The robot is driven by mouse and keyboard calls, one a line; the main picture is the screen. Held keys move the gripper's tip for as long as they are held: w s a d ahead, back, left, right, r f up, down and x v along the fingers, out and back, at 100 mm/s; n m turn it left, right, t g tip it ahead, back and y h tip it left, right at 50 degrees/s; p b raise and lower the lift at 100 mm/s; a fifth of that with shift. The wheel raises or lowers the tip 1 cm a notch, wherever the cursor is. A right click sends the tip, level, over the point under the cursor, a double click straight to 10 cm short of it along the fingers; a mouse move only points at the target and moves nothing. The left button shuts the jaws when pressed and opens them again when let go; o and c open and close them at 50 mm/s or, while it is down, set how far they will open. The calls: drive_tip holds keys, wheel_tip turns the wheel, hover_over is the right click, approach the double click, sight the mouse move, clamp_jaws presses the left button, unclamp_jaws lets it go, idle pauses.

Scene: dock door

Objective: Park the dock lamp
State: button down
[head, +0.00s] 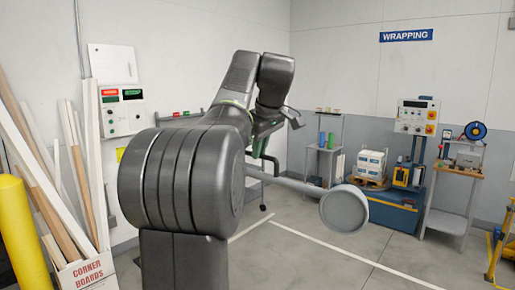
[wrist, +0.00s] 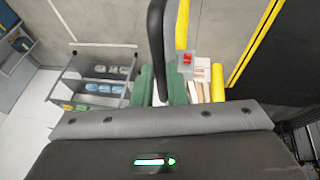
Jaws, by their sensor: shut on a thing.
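The dock lamp shows in the head view as a round grey lamp head (head: 345,208) on a pale, straight arm (head: 295,183). The lamp arm runs left and slightly up until my own arm hides it. My gripper (head: 262,152) is near the visible left end of the lamp arm, partly hidden by my wrist. In the wrist view, the green fingers of my gripper (wrist: 161,85) are closed around a dark upright bar (wrist: 156,35). The bar looks like a handle of the lamp; where it joins is hidden.
Corner boards (head: 75,165) and a yellow post (head: 24,235) stand at the left. A control box (head: 121,110) is on the wall. A blue wrapping machine (head: 393,210) and shelves (head: 325,150) stand at the right. Open floor (head: 300,262) with white lines lies in front.

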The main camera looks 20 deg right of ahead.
drive_tip(key=shift+d+r, duration=0.1)
drive_tip(key=shift+r, duration=0.05)
drive_tip(key=c, duration=1.7)
unclamp_jaws()
drive_tip(key=shift+o, duration=1.2)
drive_tip(key=shift+w+d, duration=0.2)
drive_tip(key=shift+d, duration=0.1)
drive_tip(key=shift+a, duration=0.1)
drive_tip(key=shift+s, duration=0.1)
drive_tip(key=v, duration=0.7)
